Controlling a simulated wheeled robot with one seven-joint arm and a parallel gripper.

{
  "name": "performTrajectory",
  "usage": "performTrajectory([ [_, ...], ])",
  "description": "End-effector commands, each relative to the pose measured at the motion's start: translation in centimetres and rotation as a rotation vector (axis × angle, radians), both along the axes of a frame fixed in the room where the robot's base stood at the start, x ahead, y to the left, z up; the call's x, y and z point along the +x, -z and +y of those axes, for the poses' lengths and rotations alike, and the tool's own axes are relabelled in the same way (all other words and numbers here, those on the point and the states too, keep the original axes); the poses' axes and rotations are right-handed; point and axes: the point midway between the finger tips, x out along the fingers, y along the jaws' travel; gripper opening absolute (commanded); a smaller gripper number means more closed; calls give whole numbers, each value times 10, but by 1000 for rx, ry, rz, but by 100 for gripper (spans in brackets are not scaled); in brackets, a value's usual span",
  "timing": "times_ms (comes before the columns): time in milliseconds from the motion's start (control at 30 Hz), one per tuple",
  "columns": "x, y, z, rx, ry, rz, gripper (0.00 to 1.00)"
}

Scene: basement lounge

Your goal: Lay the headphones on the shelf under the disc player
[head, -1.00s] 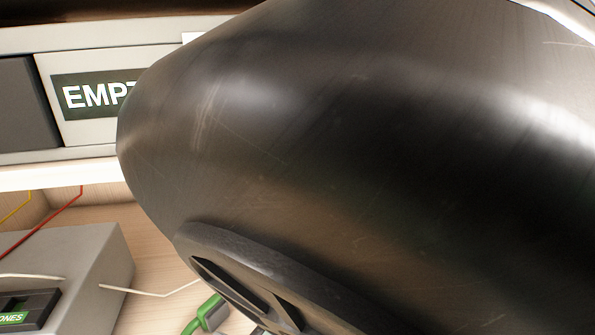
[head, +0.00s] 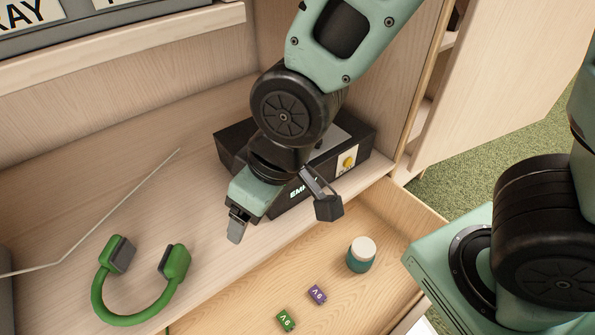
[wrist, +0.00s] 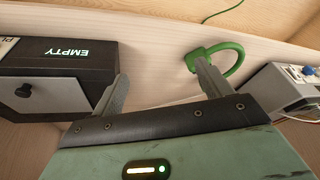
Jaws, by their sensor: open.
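The green headphones (head: 130,318) lie on a pale wooden surface at lower left in the head view, their dark ear pads facing each other. My gripper (head: 283,218) is open and empty, to the right of the headphones and in front of a black box. In the wrist view, the green headphone band (wrist: 236,57) shows beyond the right fingertip of my gripper (wrist: 163,80), which partly overlaps it. A grey unit (head: 75,12) with a cut-off label ending in "RAY" stands on a higher board; I cannot tell whether it is the disc player.
The black box (head: 232,147) labelled EMPTY stands at the back right, partly behind my arm. A grey device (wrist: 280,90) stands at right in the wrist view.

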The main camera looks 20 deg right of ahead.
Motion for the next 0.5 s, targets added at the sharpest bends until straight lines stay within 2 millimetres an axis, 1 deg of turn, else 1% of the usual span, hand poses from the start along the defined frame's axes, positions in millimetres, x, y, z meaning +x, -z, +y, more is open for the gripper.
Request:
performTrajectory([
  [33, -10, -13, -14, -34, 5, 35, 78],
  [100, -26, -24, -31, -89, -3, 90, 78],
  [200, -46, -36, -50, -152, -12, 150, 78],
  [333, -61, -43, -62, -198, -19, 193, 78],
  [500, -65, -44, -65, -209, -22, 205, 78],
])
